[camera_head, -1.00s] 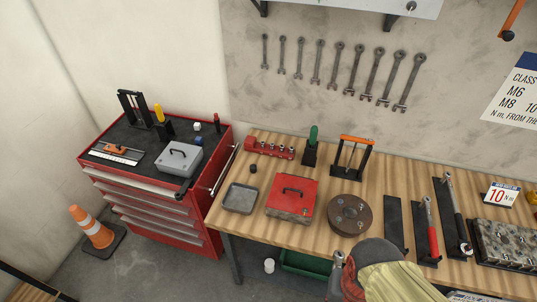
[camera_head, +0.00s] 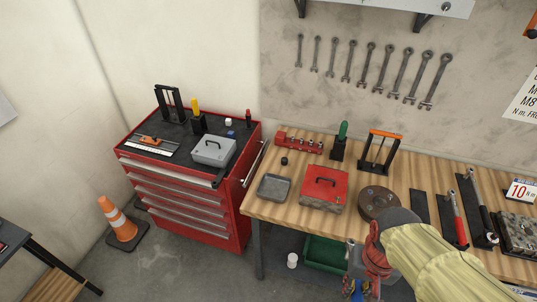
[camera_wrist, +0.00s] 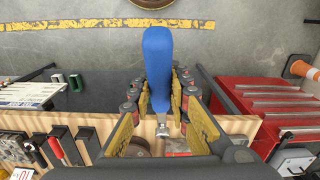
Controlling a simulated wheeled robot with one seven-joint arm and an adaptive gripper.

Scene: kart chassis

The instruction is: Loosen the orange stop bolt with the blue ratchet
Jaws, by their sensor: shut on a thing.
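My gripper (camera_wrist: 160,100) is shut on the blue ratchet, with its pads on either side of the handle. The ratchet's blue handle (camera_wrist: 158,60) points up the wrist view, and a small metal part (camera_wrist: 162,128) shows at its lower end. In the head view, my gripper (camera_head: 366,285) is at the bottom edge, in front of the workbench, and a bit of blue (camera_head: 347,288) shows beside it. I cannot make out the orange stop bolt or the kart chassis in either view.
The wooden workbench (camera_head: 262,209) carries a red box (camera_head: 324,200), a grey tray (camera_head: 273,196), a round brown part (camera_head: 370,202) and more tools. A red drawer cabinet (camera_head: 190,207) and a traffic cone (camera_head: 115,215) stand left.

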